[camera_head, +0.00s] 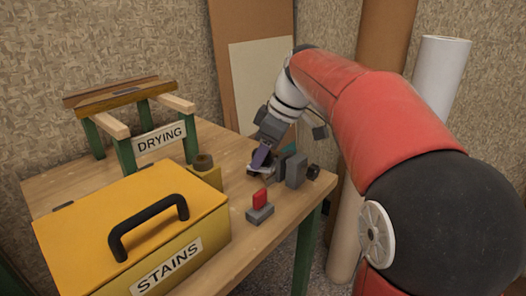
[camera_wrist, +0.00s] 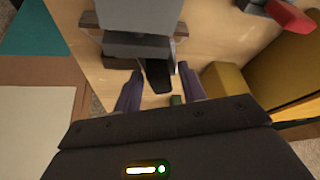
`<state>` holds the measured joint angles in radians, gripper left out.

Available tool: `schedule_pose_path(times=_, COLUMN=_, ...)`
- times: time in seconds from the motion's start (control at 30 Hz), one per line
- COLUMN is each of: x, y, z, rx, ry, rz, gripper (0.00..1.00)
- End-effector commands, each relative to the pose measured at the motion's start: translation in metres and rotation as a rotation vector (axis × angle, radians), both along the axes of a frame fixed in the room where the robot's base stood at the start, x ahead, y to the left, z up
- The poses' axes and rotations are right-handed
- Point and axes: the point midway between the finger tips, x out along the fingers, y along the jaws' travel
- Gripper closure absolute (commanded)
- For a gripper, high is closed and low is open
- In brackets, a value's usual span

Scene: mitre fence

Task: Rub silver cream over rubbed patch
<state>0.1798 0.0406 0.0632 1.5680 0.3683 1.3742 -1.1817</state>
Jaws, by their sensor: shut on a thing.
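My gripper (camera_head: 262,158) reaches down over the far right part of the workbench. In the wrist view its two purple fingers (camera_wrist: 159,72) are shut on a dark, narrow piece (camera_wrist: 158,80). Just past the fingertips is a grey block assembly (camera_wrist: 136,47), with a lighter grey face and small wooden bits at its sides. In the head view, grey blocks (camera_head: 296,170) stand right beside the gripper. I cannot tell whether the held piece touches them. No silver cream or rubbed patch can be made out; the fingers and blocks hide the spot.
A yellow box (camera_head: 95,218) labelled STAINS fills the front left. A wooden DRYING rack (camera_head: 108,123) stands behind it. A grey block with a red top (camera_head: 260,198) sits near the bench's front edge. A small yellow block with a dark roll (camera_head: 204,163) stands left of the gripper.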

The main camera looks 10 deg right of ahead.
Motion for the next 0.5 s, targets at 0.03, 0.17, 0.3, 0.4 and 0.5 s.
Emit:
schedule_pose_path(times=0.03, x=0.0, y=0.0, z=0.0, rx=0.0, ry=0.001, rz=0.0, gripper=0.81)
schedule_pose_path(times=0.17, x=0.003, y=-0.002, z=0.002, rx=0.0, ry=0.002, rz=-0.001, gripper=0.81)
schedule_pose_path(times=0.3, x=0.01, y=-0.006, z=0.003, rx=0.0, ry=0.002, rz=0.0, gripper=0.81)
schedule_pose_path(times=0.4, x=0.012, y=-0.008, z=0.003, rx=0.0, ry=0.001, rz=0.0, gripper=0.81)
schedule_pose_path(times=0.5, x=0.012, y=-0.008, z=0.002, rx=0.0, ry=0.001, rz=0.0, gripper=0.81)
